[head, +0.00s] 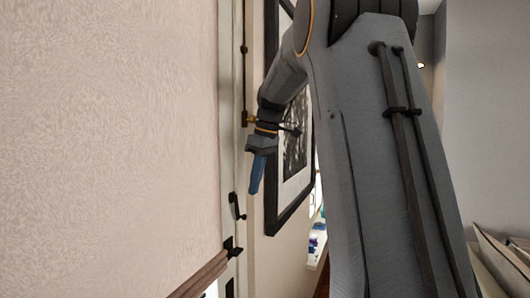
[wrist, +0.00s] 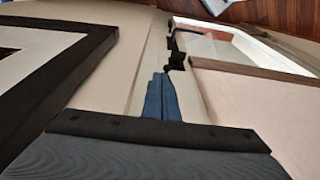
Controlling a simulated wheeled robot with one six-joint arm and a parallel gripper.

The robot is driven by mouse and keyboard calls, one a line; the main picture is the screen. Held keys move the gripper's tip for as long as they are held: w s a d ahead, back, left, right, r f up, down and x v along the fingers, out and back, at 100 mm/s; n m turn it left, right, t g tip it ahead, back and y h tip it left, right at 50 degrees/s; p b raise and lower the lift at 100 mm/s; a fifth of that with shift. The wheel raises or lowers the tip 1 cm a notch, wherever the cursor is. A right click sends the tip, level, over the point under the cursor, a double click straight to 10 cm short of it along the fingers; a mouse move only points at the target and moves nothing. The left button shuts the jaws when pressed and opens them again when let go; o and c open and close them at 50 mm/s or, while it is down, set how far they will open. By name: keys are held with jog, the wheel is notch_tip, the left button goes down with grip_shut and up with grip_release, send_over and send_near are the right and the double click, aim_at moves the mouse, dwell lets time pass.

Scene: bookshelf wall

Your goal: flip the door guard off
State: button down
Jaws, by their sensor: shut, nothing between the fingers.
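Black metal hardware sits on the pale upright frame strip. The curved upper piece, which looks like the door guard (head: 237,206), is below and left of my gripper (head: 255,190) in the head view. A second black fitting (head: 232,248) sits just under it. My gripper's blue fingers are shut together, empty, and point down.
A black-framed picture (head: 272,200) hangs on the wall right beside my gripper. A brass-coloured fitting (head: 250,120) is on the frame strip higher up. A large pale panel (head: 110,130) fills the left. A cushioned seat (head: 500,260) is at lower right.

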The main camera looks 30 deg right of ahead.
jog(key=d+r+b, duration=0.2)
jog(key=d+r, duration=0.1)
jog(key=r, duration=0.5)
jog(key=shift+s, duration=0.1)
